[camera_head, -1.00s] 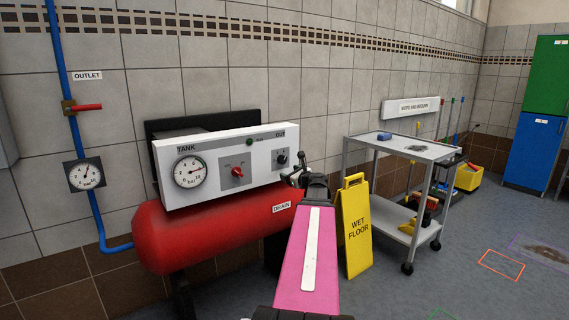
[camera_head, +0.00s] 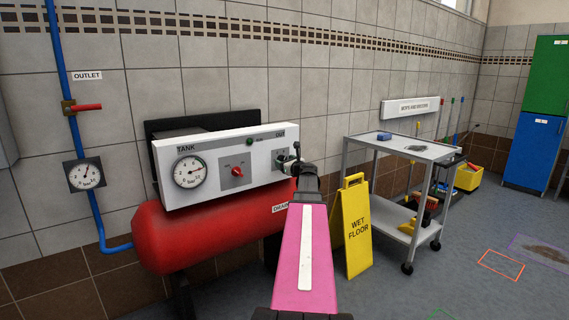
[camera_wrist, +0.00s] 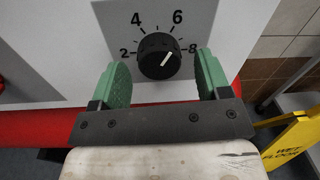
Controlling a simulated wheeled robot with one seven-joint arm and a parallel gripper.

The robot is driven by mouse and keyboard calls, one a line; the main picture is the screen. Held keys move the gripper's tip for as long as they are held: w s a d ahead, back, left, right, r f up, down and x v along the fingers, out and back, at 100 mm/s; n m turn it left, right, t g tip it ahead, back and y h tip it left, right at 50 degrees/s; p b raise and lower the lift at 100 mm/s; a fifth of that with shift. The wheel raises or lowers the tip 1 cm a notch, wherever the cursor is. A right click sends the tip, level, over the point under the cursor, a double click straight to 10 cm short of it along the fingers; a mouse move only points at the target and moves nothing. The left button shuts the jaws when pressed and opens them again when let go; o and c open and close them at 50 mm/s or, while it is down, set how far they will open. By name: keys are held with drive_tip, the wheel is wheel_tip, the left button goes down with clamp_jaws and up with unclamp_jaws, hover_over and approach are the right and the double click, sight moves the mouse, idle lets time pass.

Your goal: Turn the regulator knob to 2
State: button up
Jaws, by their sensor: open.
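The regulator knob (camera_wrist: 157,60) is round and black with a white pointer line. In the wrist view its line points up and right, roughly between the 6 and the 8 of the printed scale. The 2 is at its left. My gripper (camera_wrist: 162,72) is open, with one green finger on each side of the knob and a gap to both. I cannot tell whether the fingertips reach around it in depth. In the head view my gripper (camera_head: 291,161) is at the right end of the white panel (camera_head: 212,160), largely hiding the knob.
The panel also holds a TANK gauge (camera_head: 189,172) and a red switch (camera_head: 237,171), above a red tank (camera_head: 165,238). A yellow wet-floor sign (camera_head: 355,228) and a grey cart (camera_head: 402,151) stand to the right of my arm.

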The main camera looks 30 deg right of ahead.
drive_tip(key=shift+w, duration=0.4)
drive_tip(key=c, duration=0.9)
